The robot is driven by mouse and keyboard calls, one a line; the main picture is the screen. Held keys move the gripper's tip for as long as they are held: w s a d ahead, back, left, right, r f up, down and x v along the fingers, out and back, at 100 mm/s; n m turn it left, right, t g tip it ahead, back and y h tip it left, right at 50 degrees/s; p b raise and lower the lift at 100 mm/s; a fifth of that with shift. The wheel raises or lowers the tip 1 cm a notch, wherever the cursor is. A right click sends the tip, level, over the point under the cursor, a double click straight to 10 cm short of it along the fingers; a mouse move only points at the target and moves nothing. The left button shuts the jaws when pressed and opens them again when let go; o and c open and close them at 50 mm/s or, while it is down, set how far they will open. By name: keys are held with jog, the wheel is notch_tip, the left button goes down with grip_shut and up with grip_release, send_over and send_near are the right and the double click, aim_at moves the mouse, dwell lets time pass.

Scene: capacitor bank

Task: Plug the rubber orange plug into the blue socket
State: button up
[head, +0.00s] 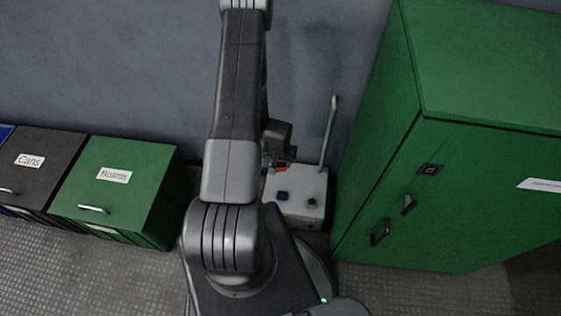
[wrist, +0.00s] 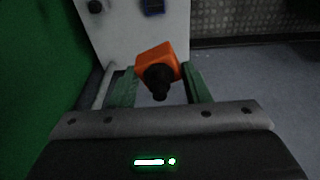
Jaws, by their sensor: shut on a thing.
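The orange plug (wrist: 157,58) with a dark round end is between the green fingers of my gripper (wrist: 160,72) in the wrist view; my gripper is shut on it. In the head view a small orange patch of the plug (head: 281,169) shows beside my dark gripper (head: 274,160), above the pale box. The blue socket (wrist: 152,7) is on the pale box face, cut by the top edge of the wrist view, apart from the plug. In the head view the socket (head: 282,196) is a dark blue square on the box top. My arm hides part of the box.
The pale box (head: 300,180) also carries a dark knob (head: 312,203); an upright pale bar (head: 329,130) rises behind it. A tall green cabinet (head: 375,180) stands close on the right. Green (head: 125,175) and black (head: 45,150) bins stand left. A wall is behind.

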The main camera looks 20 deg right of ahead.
jog(key=shift+r+p, duration=2.3)
jog(key=shift+r, duration=0.55)
